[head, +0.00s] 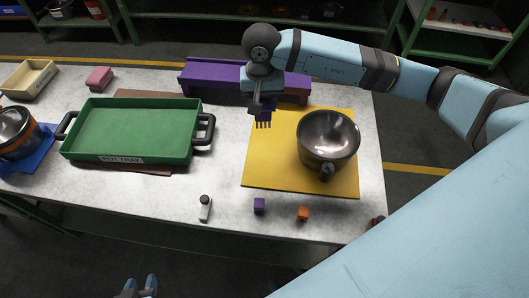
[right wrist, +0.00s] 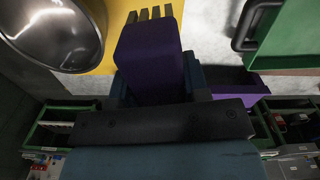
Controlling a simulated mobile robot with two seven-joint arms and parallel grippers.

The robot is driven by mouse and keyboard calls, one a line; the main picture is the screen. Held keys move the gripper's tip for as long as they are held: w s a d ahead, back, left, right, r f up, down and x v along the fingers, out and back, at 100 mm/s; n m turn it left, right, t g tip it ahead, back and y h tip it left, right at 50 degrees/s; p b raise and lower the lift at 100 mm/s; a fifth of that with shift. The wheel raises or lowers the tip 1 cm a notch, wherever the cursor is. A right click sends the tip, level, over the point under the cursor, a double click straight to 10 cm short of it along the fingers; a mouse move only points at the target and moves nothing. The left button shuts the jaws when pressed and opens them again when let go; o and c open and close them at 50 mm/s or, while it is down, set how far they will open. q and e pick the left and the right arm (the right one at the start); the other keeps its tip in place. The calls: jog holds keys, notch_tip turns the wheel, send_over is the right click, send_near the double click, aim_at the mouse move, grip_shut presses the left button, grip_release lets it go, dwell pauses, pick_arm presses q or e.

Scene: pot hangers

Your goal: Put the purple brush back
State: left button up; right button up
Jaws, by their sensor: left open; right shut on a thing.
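My right gripper (head: 263,101) is shut on the purple brush (head: 263,115), held near the back edge of the yellow mat (head: 270,170). The brush's bristles point down toward the front in the head view. In the right wrist view the brush (right wrist: 150,62) fills the space between the fingers, its grey bristles at the top. A long purple holder (head: 215,78) lies behind the gripper, partly hidden by my arm; part of it shows in the right wrist view (right wrist: 240,84). My left gripper (head: 140,287) is at the bottom of the head view, open and empty, off the table.
A metal pot (head: 327,140) stands on the yellow mat, right of the brush. A green tray (head: 135,132) with black handles sits to the left. Small purple (head: 259,206) and orange (head: 303,213) blocks and a small bottle (head: 205,207) are along the front edge.

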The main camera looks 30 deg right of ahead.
jog(key=shift+w+d+r+m+b, duration=0.15)
jog(key=shift+w+r+m+b, duration=0.2)
jog(key=shift+r+b, duration=0.2)
jog(key=shift+w+d+r+m+b, duration=0.1)
jog(key=shift+w+r+m+b, duration=0.1)
jog(key=shift+r+m+b, duration=0.35)
jog(key=shift+r, duration=0.4)
jog(key=shift+d+f, duration=0.1)
jog(key=shift+f, duration=0.1)
notch_tip(320, 180, down, 14)
jog(key=shift+f+p, duration=0.2)
jog(key=shift+p, duration=0.15)
pick_arm(q)
jog(key=shift+s+d+f, duration=0.1)
jog(key=shift+f, duration=1.2)
pick_arm(e)
jog(key=shift+f, duration=2.3)
jog(key=shift+f, duration=0.15)
jog(key=o, duration=1.1)
pick_arm(q)
jog(key=shift+f, duration=0.1)
pick_arm(e)
jog(key=shift+o, duration=0.2)
